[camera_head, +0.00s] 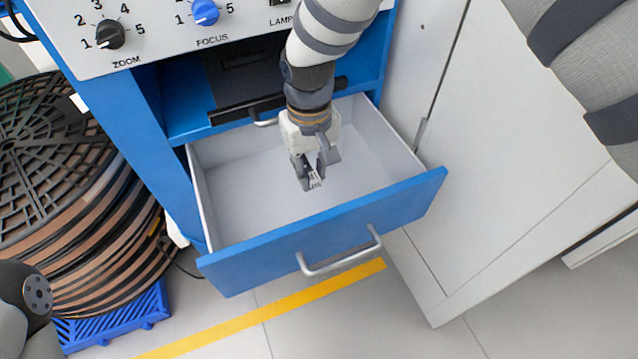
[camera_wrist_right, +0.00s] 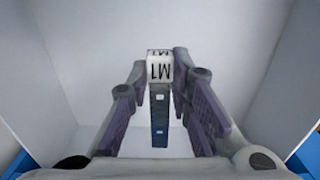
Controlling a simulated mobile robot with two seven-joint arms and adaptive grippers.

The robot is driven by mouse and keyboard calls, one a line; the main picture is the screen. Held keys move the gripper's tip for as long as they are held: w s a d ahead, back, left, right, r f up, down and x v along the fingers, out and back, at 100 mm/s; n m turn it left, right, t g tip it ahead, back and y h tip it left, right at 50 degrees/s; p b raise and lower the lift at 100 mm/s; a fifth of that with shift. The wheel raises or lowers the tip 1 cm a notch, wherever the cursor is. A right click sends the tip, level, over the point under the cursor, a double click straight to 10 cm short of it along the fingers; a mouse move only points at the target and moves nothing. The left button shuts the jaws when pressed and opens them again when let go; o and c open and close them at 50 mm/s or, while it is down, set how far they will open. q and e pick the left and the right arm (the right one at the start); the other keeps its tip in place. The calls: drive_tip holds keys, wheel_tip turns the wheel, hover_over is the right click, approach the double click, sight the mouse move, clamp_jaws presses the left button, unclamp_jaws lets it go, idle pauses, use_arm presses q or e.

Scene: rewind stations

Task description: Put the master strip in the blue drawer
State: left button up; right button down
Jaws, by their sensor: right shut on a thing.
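The blue drawer (camera_head: 412,199) is pulled open, with a blue front, a silver handle and a pale, bare floor. My right gripper (camera_head: 314,172) reaches down into the opening, over the drawer floor. It is shut on the master strip (camera_head: 315,181), of which only a small white bit shows there. In the right wrist view the strip (camera_wrist_right: 159,118) is narrow and dark with light marks and a white printed label at one end, held between the fingers (camera_wrist_right: 160,85). I cannot tell whether the strip touches the drawer floor. My left gripper is out of view.
Stacked reels (camera_head: 70,170) stand on a blue pallet (camera_head: 115,315) at left. White cabinets (camera_head: 500,190) stand at right.

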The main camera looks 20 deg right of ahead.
sight(312, 209)
wheel_tip(312, 209, down, 10)
drive_tip(key=shift+s+a+f+b, duration=0.1)
drive_tip(key=shift+a+b, duration=0.05)
drive_tip(key=shift+b, duration=0.95)
drive_tip(key=c, duration=1.5)
unclamp_jaws()
drive_tip(key=shift+o, duration=0.2)
wheel_tip(312, 209, up, 12)
drive_tip(key=p, duration=0.2)
drive_tip(key=shift+r+p, duration=0.25)
drive_tip(key=shift+p, duration=0.15)
